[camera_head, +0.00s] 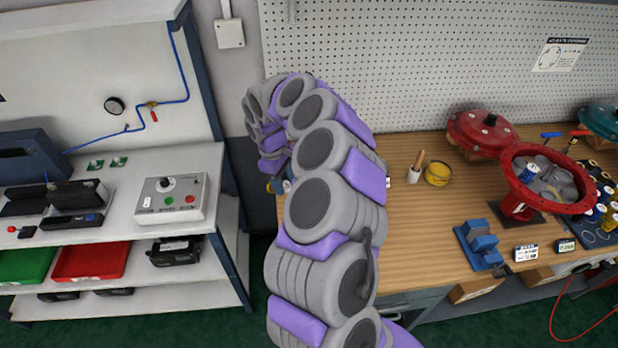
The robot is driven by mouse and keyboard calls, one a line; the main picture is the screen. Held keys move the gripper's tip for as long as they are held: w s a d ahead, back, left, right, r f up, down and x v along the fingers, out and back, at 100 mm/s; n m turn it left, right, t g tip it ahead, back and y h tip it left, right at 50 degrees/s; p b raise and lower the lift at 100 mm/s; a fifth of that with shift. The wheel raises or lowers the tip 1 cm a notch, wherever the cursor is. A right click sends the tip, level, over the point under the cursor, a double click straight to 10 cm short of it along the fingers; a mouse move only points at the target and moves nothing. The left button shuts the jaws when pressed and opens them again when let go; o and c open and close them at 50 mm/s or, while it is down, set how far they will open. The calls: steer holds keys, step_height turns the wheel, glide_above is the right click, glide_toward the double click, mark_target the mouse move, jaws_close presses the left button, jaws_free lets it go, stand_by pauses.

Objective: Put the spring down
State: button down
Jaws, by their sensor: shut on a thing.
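My arm rises through the middle of the view and bends over at the top. My gripper (276,168) is at its far end, low behind the arm and beside the left end of the wooden workbench (415,225). The arm covers much of it, and its fingertips are not clear. It is shut on a small blue and yellowish piece, the spring (280,186), which shows only in part. I cannot tell whether the spring touches the bench. Other blue and yellow springs (599,213) stand on a dark mat at the far right.
Bare wood lies between the tin and the vise. A grey shelf unit (130,212) with a control box (171,200) stands left.

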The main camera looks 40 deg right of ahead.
steer(key=shift+s+d+f+n, duration=0.1)
steer(key=shift+s+d+n, duration=0.05)
steer(key=shift+d+n, duration=0.3)
steer(key=shift+s+d+f+n+t+h+p, duration=0.55)
steer(key=shift+s+d+f+n+t+h, duration=1.3)
steer(key=shift+d+n+h, duration=1.7)
steer(key=shift+s+d+f+n+t+h+p, duration=0.5)
steer(key=shift+s+d+f+n+t+h, duration=0.7)
steer(key=shift+d+f+n+h, duration=2.25)
steer(key=w+b, duration=0.1)
steer(key=w, duration=0.3)
steer(key=w+n+y, duration=0.1)
steer(key=w, duration=0.4)
steer(key=w+d+y+b, duration=0.1)
steer(key=w, duration=0.4)
steer(key=shift+d+r+n+b, duration=0.1)
steer(key=shift+r+n+b, duration=0.2)
steer(key=shift+n+b, duration=0.05)
steer(key=shift+w, duration=0.7)
steer(key=shift+w+f, duration=0.1)
steer(key=shift+w, duration=0.1)
step_height(320, 180, down, 4)
steer(key=shift+r+b, duration=0.25)
steer(key=shift+b, duration=0.3)
steer(key=shift+s+r, duration=0.1)
